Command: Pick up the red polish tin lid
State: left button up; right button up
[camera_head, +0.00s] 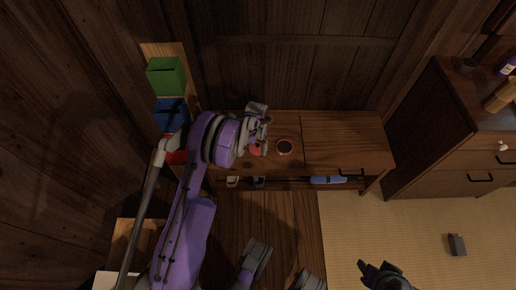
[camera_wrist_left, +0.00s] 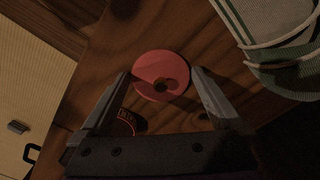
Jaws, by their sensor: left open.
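The red polish tin lid (camera_wrist_left: 160,72) lies flat on a wooden cabinet top, a round red disc with a dark mark in its middle. In the head view the lid (camera_head: 255,150) shows just below my left gripper (camera_head: 262,143). In the left wrist view my left gripper (camera_wrist_left: 160,95) is open, its two fingers on either side of the lid's lower part; I cannot tell if they touch it. A dark round tin with a red rim (camera_head: 284,147) sits right of the lid. A dark shape at the bottom edge looks like my right gripper (camera_head: 370,267); its jaws are unclear.
A grey striped shoe-like thing (camera_head: 257,108) stands behind the lid, close to my left gripper. Green (camera_head: 166,76) and blue (camera_head: 171,114) boxes stand on the left. The cabinet top (camera_head: 345,135) is clear to the right. A taller cabinet (camera_head: 440,115) stands further right.

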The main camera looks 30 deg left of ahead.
pick_arm(q)
jog(key=c, duration=1)
jog(key=shift+o, duration=0.2)
jog(key=shift+r, duration=0.1)
